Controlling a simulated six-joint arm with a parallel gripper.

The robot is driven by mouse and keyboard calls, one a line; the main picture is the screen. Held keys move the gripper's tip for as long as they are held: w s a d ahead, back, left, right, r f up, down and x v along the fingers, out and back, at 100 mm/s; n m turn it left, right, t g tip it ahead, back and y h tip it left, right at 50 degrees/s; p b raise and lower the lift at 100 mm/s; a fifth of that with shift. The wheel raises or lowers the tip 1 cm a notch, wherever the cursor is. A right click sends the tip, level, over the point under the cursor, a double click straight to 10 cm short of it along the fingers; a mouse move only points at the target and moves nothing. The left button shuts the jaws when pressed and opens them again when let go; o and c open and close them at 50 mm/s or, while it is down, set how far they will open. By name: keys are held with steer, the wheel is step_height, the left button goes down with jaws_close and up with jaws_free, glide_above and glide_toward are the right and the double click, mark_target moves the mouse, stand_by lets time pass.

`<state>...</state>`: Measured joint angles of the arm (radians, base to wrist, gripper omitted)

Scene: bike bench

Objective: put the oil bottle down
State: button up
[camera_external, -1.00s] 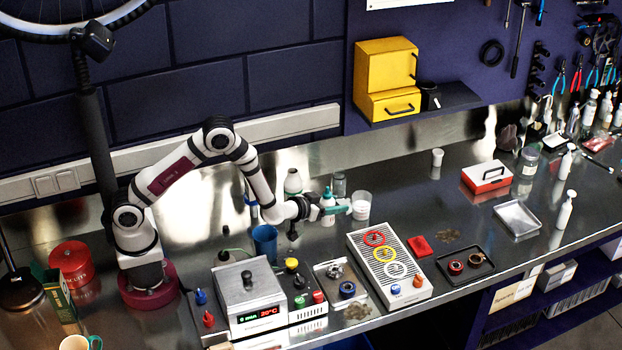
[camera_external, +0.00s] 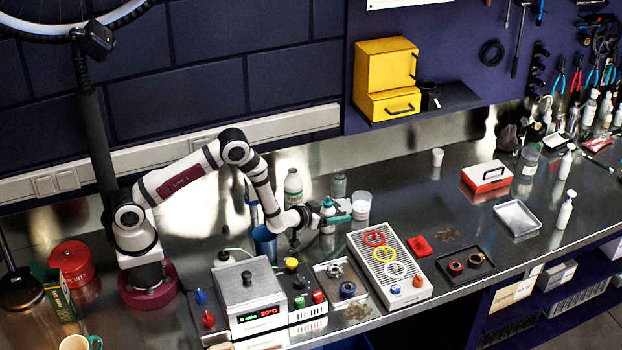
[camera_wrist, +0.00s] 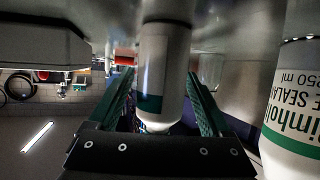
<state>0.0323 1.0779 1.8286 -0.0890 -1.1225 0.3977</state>
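A larger white sealant bottle (camera_external: 293,188) stands close to the left, and it also fills the right edge of the wrist view (camera_wrist: 293,110). A clear jar (camera_external: 361,207) is right beside the gripper.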

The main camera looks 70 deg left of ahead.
mark_target(327, 200)
steer(key=s+r, duration=0.1)
steer(key=s+d+r, duration=0.1)
steer(key=shift+s+r, duration=0.25)
steer(key=shift+s, duration=0.05)
step_height(327, 200, up, 5)
steer(key=shift+a+f, duration=0.1)
steer(key=shift+f, duration=0.05)
steer(key=shift+r, duration=0.85)
steer(key=s+d+r+m+g+h, duration=0.2)
steer(key=s+d+r+g, duration=0.1)
steer(key=s, duration=0.3)
steer(key=s+d+r+m+g+h, duration=0.2)
steer(key=s+d+r+m, duration=0.15)
steer(key=s, duration=0.25)
steer(key=s+a+r+m+g, duration=0.1)
steer(key=s+a+g, duration=0.1)
steer(key=s, duration=0.8)
steer(key=s+a+r+m+g+y, duration=0.1)
steer(key=s+g, duration=0.2)
steer(key=s, duration=0.6)
steer(key=s+a+r+m+g, duration=0.1)
steer(key=s+a+r+g, duration=0.1)
steer(key=s, duration=0.8)
steer(key=shift+s+a+m+g+y, duration=0.3)
steer(key=shift+m+g, duration=0.05)
steer(key=shift+g, duration=0.15)
